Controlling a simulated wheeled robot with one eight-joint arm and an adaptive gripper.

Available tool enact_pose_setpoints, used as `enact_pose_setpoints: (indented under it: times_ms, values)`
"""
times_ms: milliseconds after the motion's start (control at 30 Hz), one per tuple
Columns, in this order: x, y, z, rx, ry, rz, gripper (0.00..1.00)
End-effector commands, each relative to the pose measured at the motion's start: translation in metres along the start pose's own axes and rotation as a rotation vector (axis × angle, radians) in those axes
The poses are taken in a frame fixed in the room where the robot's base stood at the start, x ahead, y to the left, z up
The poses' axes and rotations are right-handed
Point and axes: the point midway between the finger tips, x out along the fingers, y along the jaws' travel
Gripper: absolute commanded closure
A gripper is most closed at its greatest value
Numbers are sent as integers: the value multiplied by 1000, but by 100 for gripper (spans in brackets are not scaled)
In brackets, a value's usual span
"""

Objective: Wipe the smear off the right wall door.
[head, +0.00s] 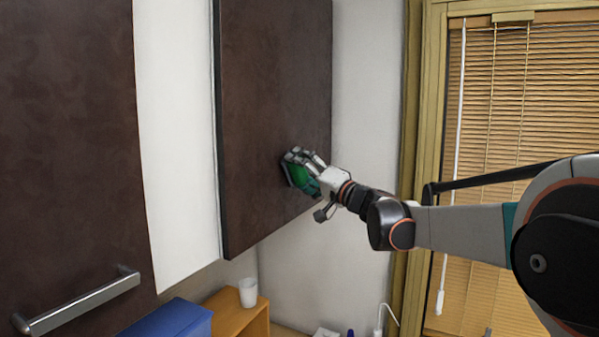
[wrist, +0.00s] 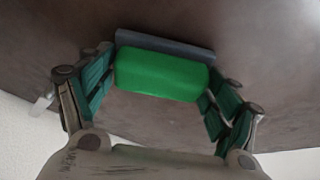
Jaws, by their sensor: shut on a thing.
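The right wall door (head: 265,110) is a dark brown panel in the middle of the head view. It also fills most of the wrist view (wrist: 250,40). My gripper (head: 298,170) is at the lower right part of this door, shut on a green block with a dark grey pad, a wiper (wrist: 160,73). In the wrist view my gripper's fingers (wrist: 160,85) clasp the wiper's two ends. The grey pad faces the door and appears to be against it. I see no smear on the visible door surface; the part behind the wiper and gripper is hidden.
A left brown door (head: 70,130) with a metal bar handle (head: 80,302) stands nearer. Below are a blue box (head: 172,320), a wooden box (head: 240,312) and a white cup (head: 248,292). A window with blinds (head: 525,100) is at the right.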

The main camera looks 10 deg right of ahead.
Motion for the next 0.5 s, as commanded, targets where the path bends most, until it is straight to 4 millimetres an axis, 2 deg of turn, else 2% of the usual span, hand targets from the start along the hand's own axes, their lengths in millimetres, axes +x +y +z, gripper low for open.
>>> enact_pose_setpoints:
  times_ms: [500]
  values:
    - [-44,1,-18,0,2,1,37]
